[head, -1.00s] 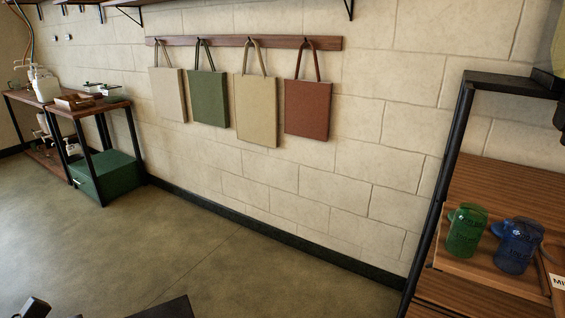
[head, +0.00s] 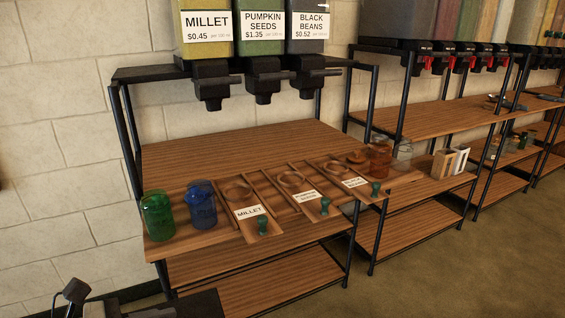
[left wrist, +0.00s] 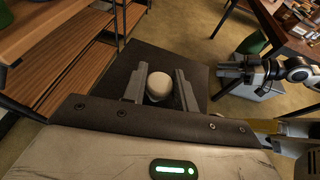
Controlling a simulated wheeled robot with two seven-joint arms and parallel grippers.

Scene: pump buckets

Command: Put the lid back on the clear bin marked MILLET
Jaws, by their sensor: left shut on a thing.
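The clear bin marked MILLET (head: 207,48) is the left one of three above the rack in the head view. It holds yellowish contents; its top is cut off by the picture edge. My left gripper (left wrist: 161,76) is shut on the pale round knob (left wrist: 159,84) of a dark, flat, square lid (left wrist: 150,58) in the left wrist view. The lid's dark edge (head: 192,304) shows at the bottom left of the head view, low and in front of the rack, apart from the bin. My right gripper (left wrist: 232,71) shows at the right of the left wrist view; its jaw gap is unclear.
A green jar (head: 157,215) and a blue jar (head: 202,204) stand on the rack's front left. A tray (head: 222,237) with scoops and labels is beside them. The PUMPKIN SEEDS bin (head: 262,30) adjoins the MILLET bin. Floor is clear at the right front.

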